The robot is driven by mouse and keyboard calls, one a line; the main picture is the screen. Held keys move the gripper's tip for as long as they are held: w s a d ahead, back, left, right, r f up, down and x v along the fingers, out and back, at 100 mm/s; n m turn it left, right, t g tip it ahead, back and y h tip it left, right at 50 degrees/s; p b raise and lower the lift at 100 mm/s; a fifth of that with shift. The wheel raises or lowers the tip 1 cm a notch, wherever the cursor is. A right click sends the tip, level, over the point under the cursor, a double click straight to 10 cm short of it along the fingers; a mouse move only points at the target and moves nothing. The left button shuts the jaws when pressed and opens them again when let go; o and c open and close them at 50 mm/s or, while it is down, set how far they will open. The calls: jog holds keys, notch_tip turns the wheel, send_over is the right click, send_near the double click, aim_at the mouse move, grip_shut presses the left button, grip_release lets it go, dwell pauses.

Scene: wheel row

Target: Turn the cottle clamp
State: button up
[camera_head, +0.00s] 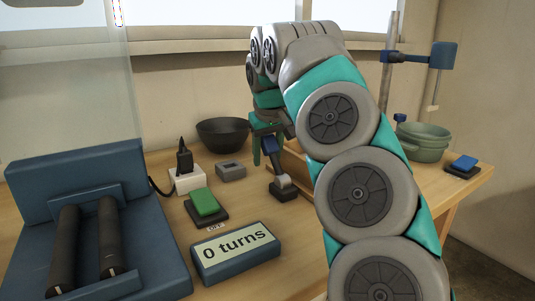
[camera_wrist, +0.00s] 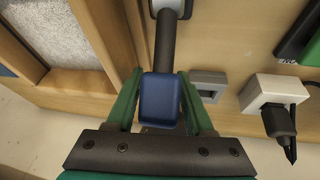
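A blue block-shaped handle (camera_wrist: 160,100) sits at the end of a dark shaft (camera_wrist: 165,40), which runs to a pale pivot piece at the top of the wrist view. I take this to be the cottle clamp, though no label shows. In the head view the blue handle (camera_head: 269,146) stands up from a small dark base with a pale pivot (camera_head: 283,182) on the bench. My gripper (camera_wrist: 160,95) has one green finger on each side of the handle, very close to it. I cannot tell whether the fingers touch it. A display (camera_head: 236,250) reads "0 turns".
A green-topped pad (camera_head: 205,202), a white socket with a black plug (camera_head: 187,180) and a grey box (camera_head: 231,171) stand left of the handle. A dark bowl (camera_head: 222,134) is behind. A blue roller machine (camera_head: 80,165) fills the left. A wooden-framed tray (camera_wrist: 70,40) is close by.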

grip_shut()
dwell(1.1)
